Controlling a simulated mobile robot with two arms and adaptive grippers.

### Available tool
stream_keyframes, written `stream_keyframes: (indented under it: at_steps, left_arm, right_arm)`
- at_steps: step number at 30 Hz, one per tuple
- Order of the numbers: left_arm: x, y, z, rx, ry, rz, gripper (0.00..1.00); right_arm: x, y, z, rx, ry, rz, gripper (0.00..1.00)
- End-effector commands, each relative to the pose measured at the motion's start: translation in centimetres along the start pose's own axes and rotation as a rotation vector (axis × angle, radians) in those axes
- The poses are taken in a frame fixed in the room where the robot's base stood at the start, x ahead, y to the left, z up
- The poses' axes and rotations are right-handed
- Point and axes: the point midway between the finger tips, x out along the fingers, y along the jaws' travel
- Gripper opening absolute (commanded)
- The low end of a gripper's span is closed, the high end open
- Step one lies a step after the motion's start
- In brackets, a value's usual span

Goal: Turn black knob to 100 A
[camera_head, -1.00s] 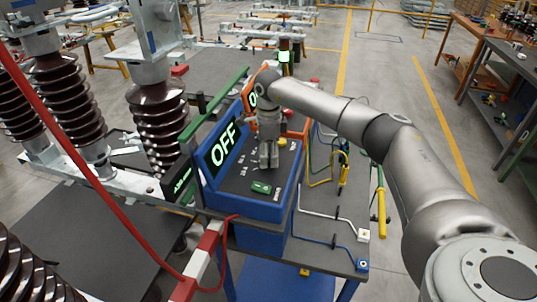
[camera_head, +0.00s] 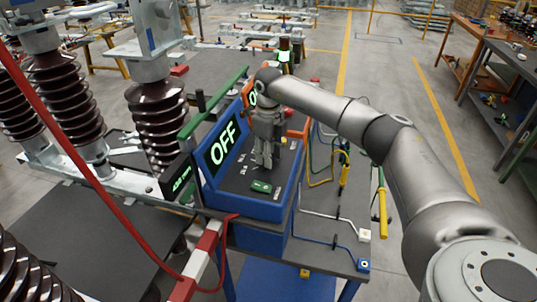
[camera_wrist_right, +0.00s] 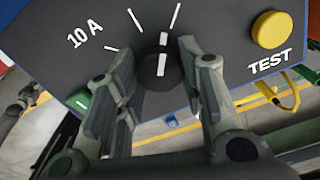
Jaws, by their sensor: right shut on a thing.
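The black knob (camera_wrist_right: 160,72) sits on the dark panel (camera_wrist_right: 225,18) in the right wrist view, with a white pointer line facing roughly up the picture. White scale marks fan out around it, and "10 A" is printed to its left; no other value label shows there. My right gripper (camera_wrist_right: 157,62) has one finger on each side of the knob and is shut on it. In the head view the right gripper (camera_head: 265,158) reaches down onto the blue-framed console (camera_head: 250,207) and hides the knob. My left gripper is not in view.
A yellow TEST button (camera_wrist_right: 272,30) is right of the knob. A lit OFF display (camera_head: 222,146) stands at the console's left edge, and a green switch (camera_head: 261,186) is on the panel. Cables (camera_head: 325,220) lie to the right. A red cable (camera_head: 95,180) crosses the left side.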

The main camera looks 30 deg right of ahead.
Motion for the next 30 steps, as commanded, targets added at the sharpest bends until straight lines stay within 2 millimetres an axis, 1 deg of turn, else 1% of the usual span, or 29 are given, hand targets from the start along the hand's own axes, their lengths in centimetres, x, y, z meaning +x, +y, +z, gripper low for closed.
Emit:
stream_keyframes:
  at_steps: [3,10,26,27,30]
  left_arm:
    - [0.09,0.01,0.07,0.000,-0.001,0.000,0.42]
    - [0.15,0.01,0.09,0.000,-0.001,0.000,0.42]
    - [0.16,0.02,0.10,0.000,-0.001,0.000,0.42]
    - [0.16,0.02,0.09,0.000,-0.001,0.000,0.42]
    - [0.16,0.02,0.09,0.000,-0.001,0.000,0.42]
  right_arm:
    - [-0.12,-0.07,0.06,0.066,-0.003,-0.002,0.12]
    - [-0.15,-0.07,0.06,0.150,-0.003,-0.002,0.12]
    - [-0.18,-0.09,0.06,0.179,-0.004,-0.002,0.12]
    - [-0.18,-0.09,0.06,0.179,-0.004,-0.002,0.37]
    - [-0.17,-0.09,0.06,0.179,-0.003,-0.002,0.50]
